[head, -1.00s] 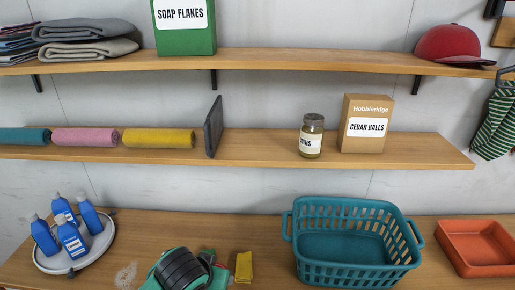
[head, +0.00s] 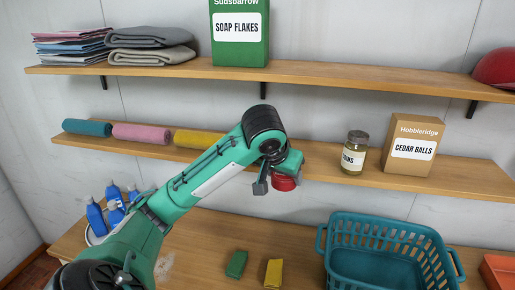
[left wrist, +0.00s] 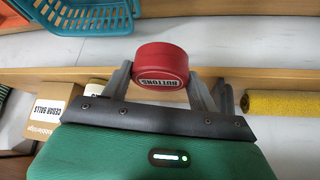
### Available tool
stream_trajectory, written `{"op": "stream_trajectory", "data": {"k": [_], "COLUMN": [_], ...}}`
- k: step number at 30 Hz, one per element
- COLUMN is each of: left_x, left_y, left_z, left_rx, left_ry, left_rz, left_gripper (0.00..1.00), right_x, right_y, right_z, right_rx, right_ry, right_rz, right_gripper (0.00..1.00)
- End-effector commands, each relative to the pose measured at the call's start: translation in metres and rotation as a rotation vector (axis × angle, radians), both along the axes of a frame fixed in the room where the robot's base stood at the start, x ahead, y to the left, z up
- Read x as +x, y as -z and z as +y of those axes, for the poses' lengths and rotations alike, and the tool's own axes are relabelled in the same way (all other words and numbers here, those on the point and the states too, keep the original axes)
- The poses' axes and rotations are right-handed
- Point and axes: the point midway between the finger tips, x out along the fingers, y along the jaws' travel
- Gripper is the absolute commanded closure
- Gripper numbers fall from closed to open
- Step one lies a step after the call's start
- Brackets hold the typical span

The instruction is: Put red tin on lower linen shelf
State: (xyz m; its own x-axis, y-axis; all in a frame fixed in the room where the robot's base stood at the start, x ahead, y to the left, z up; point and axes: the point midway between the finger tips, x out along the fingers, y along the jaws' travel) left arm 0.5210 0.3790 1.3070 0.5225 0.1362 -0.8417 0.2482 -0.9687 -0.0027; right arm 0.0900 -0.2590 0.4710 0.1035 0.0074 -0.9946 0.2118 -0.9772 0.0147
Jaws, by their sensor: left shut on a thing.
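The red tin (head: 285,183) is round, and its label reads BUTTONS in the left wrist view (left wrist: 160,65). My left gripper (head: 272,182) is shut on it, with one finger on each side in the left wrist view. The lower linen shelf (head: 325,163) is the wooden board with rolled towels. The tin overlaps this shelf's front part in the head view; I cannot tell whether it touches the board. My left arm hides part of the shelf. My right gripper is not in view.
On the lower shelf stand a yellow roll (head: 199,139), a glass jar (head: 355,153) and a cedar balls box (head: 409,145), with bare board between roll and jar. The upper shelf (head: 330,80) runs above. A teal basket (head: 390,225) and blue bottles (head: 96,216) stand below.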

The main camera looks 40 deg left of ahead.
Motion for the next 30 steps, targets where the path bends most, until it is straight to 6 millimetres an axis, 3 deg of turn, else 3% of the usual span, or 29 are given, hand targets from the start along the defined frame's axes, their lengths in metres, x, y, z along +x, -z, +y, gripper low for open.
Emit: {"op": "stream_trajectory", "data": {"k": [5, 21, 25, 30], "left_x": [0.013, 0.141, 0.161, 0.173], "left_y": [-0.010, -0.015, -0.013, -0.009], "left_z": [0.008, 0.042, 0.047, 0.051], "left_rx": [-0.009, -0.005, -0.005, -0.003], "left_ry": [-0.012, -0.012, -0.011, -0.009], "left_rz": [-0.001, 0.000, -0.001, -0.002], "left_gripper": [0.66, 0.66, 0.66, 0.66], "right_x": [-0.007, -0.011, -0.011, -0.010], "right_y": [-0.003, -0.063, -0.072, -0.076], "right_z": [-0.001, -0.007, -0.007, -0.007], "right_rx": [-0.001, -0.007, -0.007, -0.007], "right_ry": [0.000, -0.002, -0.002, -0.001], "right_rz": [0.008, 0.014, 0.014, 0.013], "right_gripper": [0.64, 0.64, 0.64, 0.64]}}
